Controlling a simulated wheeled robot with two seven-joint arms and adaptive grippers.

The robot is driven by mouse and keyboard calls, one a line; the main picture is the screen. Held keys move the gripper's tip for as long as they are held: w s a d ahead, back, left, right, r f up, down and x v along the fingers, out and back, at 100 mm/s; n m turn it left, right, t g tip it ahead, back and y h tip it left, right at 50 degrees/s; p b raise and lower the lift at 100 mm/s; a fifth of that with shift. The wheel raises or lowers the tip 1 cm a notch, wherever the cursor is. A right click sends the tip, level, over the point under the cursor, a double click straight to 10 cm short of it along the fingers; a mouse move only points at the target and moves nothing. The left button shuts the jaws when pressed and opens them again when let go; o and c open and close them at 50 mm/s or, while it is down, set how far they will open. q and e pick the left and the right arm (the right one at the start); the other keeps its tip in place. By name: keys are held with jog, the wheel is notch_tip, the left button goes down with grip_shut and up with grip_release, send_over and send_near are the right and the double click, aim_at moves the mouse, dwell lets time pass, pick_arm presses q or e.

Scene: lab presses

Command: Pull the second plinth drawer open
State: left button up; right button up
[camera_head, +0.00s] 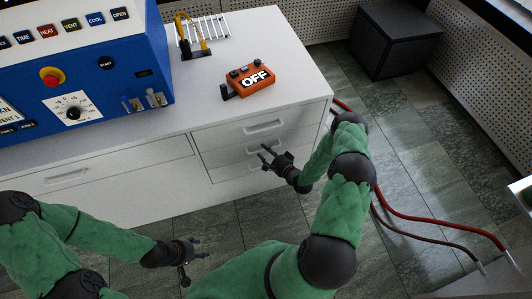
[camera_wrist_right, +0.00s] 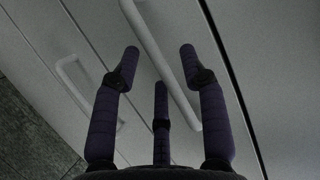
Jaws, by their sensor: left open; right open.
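The white plinth has a stack of drawers at its right end, and they look closed. The top drawer handle (camera_head: 264,127) is clear in the head view. The second plinth drawer's handle (camera_head: 256,150) is partly hidden by my right gripper (camera_head: 266,152). In the right wrist view, open fingers (camera_wrist_right: 160,62) spread in front of a long pale handle (camera_wrist_right: 150,37), which appears to be the second drawer's. Contact cannot be told. Another handle (camera_wrist_right: 75,85) lies left of the fingers. My left gripper (camera_head: 195,264) is open and empty, low over the floor, away from the drawers.
A blue press (camera_head: 110,75), an orange box marked OFF (camera_head: 250,80) and a wire rack (camera_head: 205,28) stand on the countertop. A wide drawer (camera_head: 110,170) is at the left. Red hoses (camera_head: 420,217) lie on the floor at right. A dark cabinet (camera_head: 390,45) stands behind.

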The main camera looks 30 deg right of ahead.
jog(key=shift+c, duration=0.3)
grip_shut()
jog(key=shift+s, duration=0.1)
